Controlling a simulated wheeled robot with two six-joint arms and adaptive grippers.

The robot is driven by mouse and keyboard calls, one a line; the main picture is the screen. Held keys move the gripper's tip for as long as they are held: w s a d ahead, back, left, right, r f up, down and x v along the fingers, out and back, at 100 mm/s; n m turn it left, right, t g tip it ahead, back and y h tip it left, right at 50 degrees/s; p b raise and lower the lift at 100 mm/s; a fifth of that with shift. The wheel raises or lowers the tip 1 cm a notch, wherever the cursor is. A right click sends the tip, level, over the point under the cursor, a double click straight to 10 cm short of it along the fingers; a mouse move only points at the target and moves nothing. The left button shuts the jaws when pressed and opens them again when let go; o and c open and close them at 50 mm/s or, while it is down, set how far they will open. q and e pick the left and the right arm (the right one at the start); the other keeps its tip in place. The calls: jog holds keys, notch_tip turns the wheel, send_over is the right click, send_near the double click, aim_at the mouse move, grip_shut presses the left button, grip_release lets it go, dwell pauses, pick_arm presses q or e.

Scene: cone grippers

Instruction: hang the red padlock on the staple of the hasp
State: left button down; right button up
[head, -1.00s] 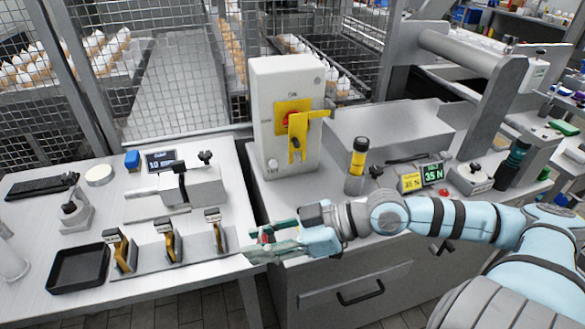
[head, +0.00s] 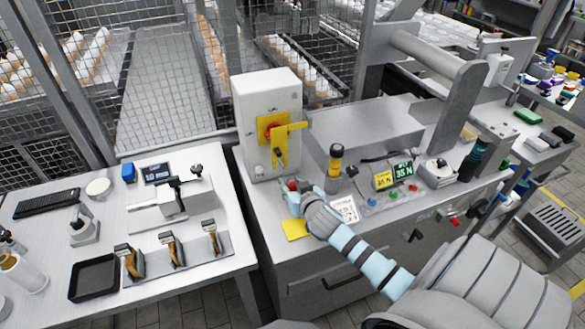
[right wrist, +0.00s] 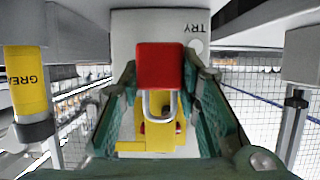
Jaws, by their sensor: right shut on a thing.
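The red padlock (right wrist: 160,65) is between the two green fingers of my right gripper (right wrist: 163,75) in the right wrist view. The gripper is shut on its body, and the metal shackle (right wrist: 147,103) points toward the picture's bottom. The yellow hasp (right wrist: 150,146) shows beyond the shackle; its staple is not clear. In the head view, my right gripper (head: 297,190) is in front of and below the grey box that carries the yellow hasp (head: 290,131). The padlock there is small and partly hidden. Padlock and hasp look apart. My left gripper is not in view.
The grey box (head: 257,97) stands at the back of the bench. A yellow-banded grease container (head: 335,160) stands close to its right, also in the right wrist view (right wrist: 27,80). A yellow note (head: 295,229) lies near the front edge.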

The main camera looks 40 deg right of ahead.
jog(key=b+x, duration=0.1)
jog(key=x, duration=0.1)
jog(key=r+b+x, duration=0.1)
jog(key=b+x, duration=0.3)
jog(key=shift+w+d+r, duration=0.1)
jog(key=shift+w+d, duration=0.1)
jog(key=shift+w, duration=0.35)
jog(key=shift+w+r+b, duration=0.1)
jog(key=shift+r+b, duration=0.15)
jog(key=shift+b, duration=0.35)
jog(key=shift+o, duration=0.3)
jog(key=shift+w, duration=0.1)
